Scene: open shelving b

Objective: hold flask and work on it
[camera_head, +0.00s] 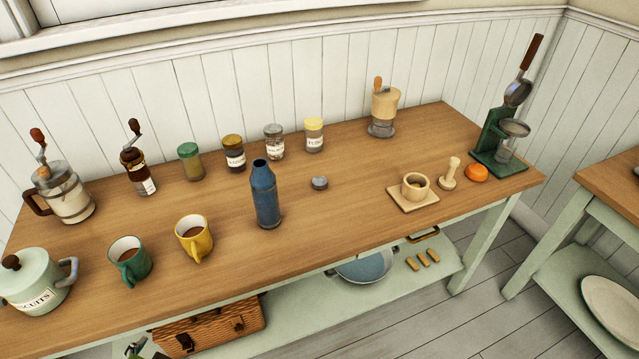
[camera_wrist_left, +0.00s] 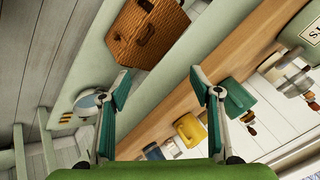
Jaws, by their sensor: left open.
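The blue flask (camera_head: 265,195) stands upright near the middle of the wooden tabletop, with its dark mouth uncovered. A small grey round cap (camera_head: 319,183) lies on the table to its right, apart from it. My left gripper (camera_wrist_left: 158,75) shows in the left wrist view with its two teal fingers spread and nothing between them. It faces the table's front edge, with the wicker basket beyond the fingers. The head view does not clearly show it beside the flask. A small part of a blue thing, possibly the flask, shows low in the wrist view. My right gripper is in neither view.
A yellow mug (camera_head: 194,238) and a green mug (camera_head: 129,261) stand left of the flask. Several jars line the back. A wooden mortar (camera_head: 414,188) stands on a board at right. A wicker basket (camera_head: 207,327) is on the lower shelf (camera_head: 300,335). The tabletop before the cap is clear.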

